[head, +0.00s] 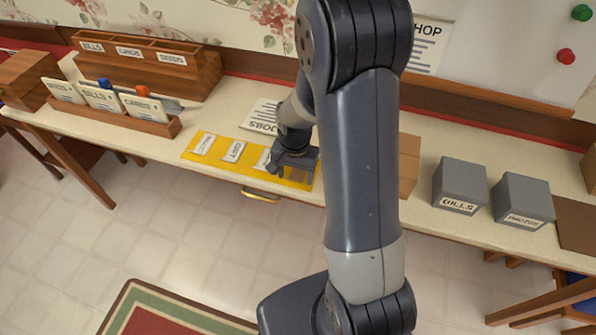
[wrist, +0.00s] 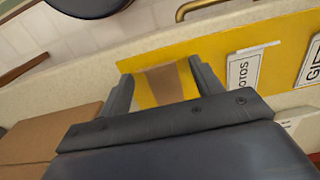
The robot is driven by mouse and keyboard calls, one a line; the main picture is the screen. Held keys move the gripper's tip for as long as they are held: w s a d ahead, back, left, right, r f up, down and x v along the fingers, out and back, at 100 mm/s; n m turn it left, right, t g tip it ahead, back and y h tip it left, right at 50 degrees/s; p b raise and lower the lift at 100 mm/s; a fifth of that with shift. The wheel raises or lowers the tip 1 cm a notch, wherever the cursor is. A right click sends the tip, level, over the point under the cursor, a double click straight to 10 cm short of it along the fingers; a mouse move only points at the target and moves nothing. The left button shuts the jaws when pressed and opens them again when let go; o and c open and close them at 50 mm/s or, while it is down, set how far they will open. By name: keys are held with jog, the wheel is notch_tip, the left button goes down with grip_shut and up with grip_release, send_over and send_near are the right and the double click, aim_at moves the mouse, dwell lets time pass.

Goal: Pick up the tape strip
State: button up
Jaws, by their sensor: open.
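The tape strip (wrist: 166,84), a flat brown band, lies on the yellow mat (wrist: 262,28) in the wrist view. My gripper (wrist: 162,70) is open, with one finger on each side of the strip. I cannot tell how high the fingertips are above it. In the head view, my gripper (head: 291,168) is over the right end of the yellow mat (head: 215,166). There my gripper and arm hide most of the strip.
White labels (head: 233,151) lie on the mat left of my gripper. A cardboard box (head: 409,165) and two grey boxes (head: 460,184) (head: 523,200) stand to the right. A wooden card rack (head: 112,107) stands at left. A JOBS sheet (head: 262,115) lies behind the mat.

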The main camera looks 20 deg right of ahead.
jog(key=shift+c, duration=0.2)
jog(key=c, duration=1)
